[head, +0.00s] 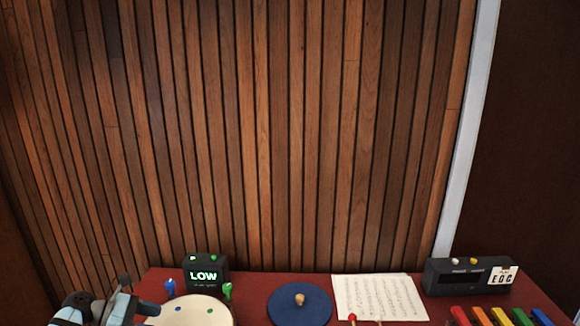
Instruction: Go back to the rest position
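My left gripper (134,297) is at the lower left, over the left end of the red table (255,284). It is next to the cream round disc (180,316), and I cannot tell whether its fingers are apart or closed. I see nothing clearly held in it. Its arm comes in from the bottom left corner. My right gripper is not in view.
A black box reading LOW (205,274) stands behind a blue peg (169,288) and a green peg (227,291). A blue disc with a knob (300,315), sheet music (378,296), red-headed mallet (352,318), black device (450,280) and coloured bars (502,316) lie rightward. A slatted wall (270,130) rises behind.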

